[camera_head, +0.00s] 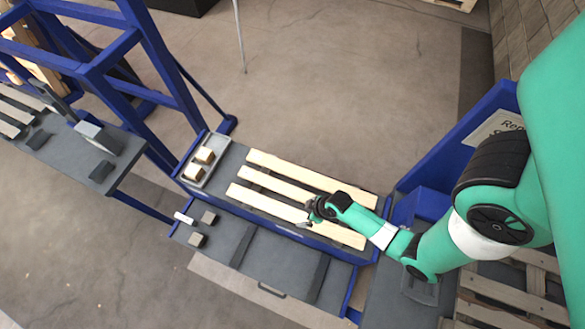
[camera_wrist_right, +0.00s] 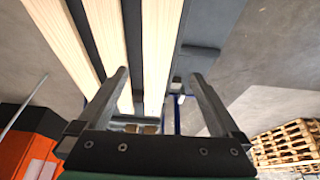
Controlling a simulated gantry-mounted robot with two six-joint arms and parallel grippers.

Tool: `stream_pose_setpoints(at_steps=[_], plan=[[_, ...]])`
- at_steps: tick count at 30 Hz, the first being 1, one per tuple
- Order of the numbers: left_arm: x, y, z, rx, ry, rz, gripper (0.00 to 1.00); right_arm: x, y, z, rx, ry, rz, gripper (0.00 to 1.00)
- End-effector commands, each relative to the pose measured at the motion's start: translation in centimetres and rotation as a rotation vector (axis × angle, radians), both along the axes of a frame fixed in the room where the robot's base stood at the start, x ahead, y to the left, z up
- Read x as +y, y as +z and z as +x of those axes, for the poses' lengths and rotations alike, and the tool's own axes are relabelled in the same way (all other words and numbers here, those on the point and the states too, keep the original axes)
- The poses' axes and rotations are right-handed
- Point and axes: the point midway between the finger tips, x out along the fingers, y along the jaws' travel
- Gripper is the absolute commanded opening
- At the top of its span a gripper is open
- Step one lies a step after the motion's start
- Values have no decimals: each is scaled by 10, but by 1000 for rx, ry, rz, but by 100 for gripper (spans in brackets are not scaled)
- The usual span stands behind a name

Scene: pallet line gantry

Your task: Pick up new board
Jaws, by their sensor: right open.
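Three pale wooden boards lie side by side on a grey worktable (camera_head: 240,240) with a blue frame. They are the far board (camera_head: 310,176), the middle board (camera_head: 275,184) and the near board (camera_head: 262,202). My right gripper (camera_head: 312,213) is over the near board toward its right part and hides some of it. In the right wrist view my right gripper (camera_wrist_right: 158,77) is open, its two fingers apart with nothing held. The near board (camera_wrist_right: 160,45) appears between and beyond the fingers. Whether the fingers touch it cannot be told. My left gripper is not in view.
A tray (camera_head: 188,171) with small wood blocks (camera_head: 204,156) sits at the table's left end. A blue frame stands at the upper left. Stacked pallets (camera_wrist_right: 285,145) show in the wrist view. Open floor lies behind the table.

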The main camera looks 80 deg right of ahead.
Motion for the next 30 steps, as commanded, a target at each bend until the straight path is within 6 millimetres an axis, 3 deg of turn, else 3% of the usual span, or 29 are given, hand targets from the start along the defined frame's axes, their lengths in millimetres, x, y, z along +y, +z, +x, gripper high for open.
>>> stream_pose_setpoints(at_steps=[1, 6, 13, 22, 30], plan=[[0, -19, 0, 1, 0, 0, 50, -1, -19, 5, -1, 2, -1, 100], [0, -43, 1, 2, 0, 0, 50, -3, -44, 16, -2, 1, -1, 100], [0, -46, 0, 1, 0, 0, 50, -3, -47, 19, -2, 0, 0, 100], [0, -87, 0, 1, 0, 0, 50, -9, -92, 33, -2, 1, 0, 100], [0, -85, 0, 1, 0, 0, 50, -9, -91, 35, -2, 1, -1, 98]])
